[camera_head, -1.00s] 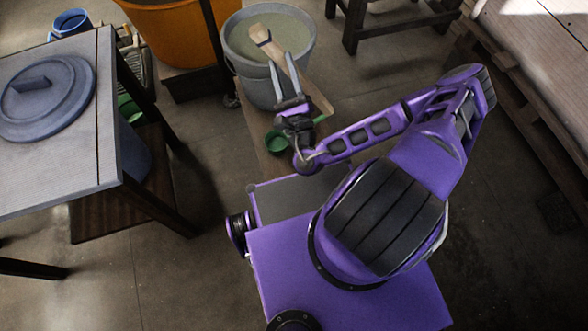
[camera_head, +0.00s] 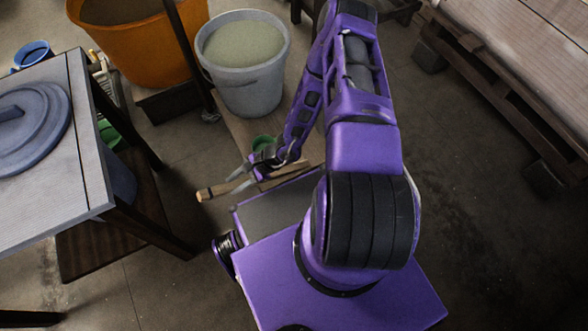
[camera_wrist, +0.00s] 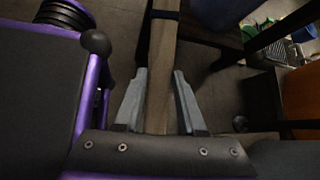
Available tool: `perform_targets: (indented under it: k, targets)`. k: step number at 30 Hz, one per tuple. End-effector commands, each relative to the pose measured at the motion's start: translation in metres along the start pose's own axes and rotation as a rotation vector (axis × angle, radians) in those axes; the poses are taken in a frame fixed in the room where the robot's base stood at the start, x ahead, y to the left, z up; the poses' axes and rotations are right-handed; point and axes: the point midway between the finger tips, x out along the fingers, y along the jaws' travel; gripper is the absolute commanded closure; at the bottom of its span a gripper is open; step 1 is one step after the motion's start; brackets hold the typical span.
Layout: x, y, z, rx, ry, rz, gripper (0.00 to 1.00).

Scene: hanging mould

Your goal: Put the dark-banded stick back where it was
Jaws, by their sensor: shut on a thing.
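The dark-banded stick (camera_head: 216,190) is pale wood. In the head view it lies roughly level, its banded end pointing left over the gap between the table and my base. My gripper (camera_head: 243,176) is shut on it, beside the front edge of my base. In the wrist view the stick (camera_wrist: 161,60) runs up between the two grey fingers of my gripper (camera_wrist: 159,85), with its dark band (camera_wrist: 165,14) near the top edge. The grip contact is partly hidden. The grey bucket (camera_head: 250,92), full of pale greenish stuff, stands behind my gripper.
A table (camera_head: 45,190) with a round blue lid (camera_head: 50,125) stands at left. An orange tub (camera_head: 145,50) is behind, with a dark post beside the bucket. Bare floor lies at right, before a wooden pallet (camera_head: 500,110).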

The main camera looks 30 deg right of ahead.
Motion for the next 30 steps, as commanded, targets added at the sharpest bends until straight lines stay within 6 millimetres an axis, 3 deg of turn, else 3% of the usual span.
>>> perform_targets:
  k: [3, 12, 20, 30]
  targets:
    - [0.005, 0.002, -0.063, 0.009, 0.177, 0.101, 1.00]
    - [-0.009, -0.026, -0.140, 0.049, 0.374, 0.192, 1.00]
    - [-0.019, -0.050, -0.171, 0.086, 0.441, 0.215, 1.00]
    - [0.016, -0.039, -0.213, 0.094, 0.445, 0.218, 1.00]
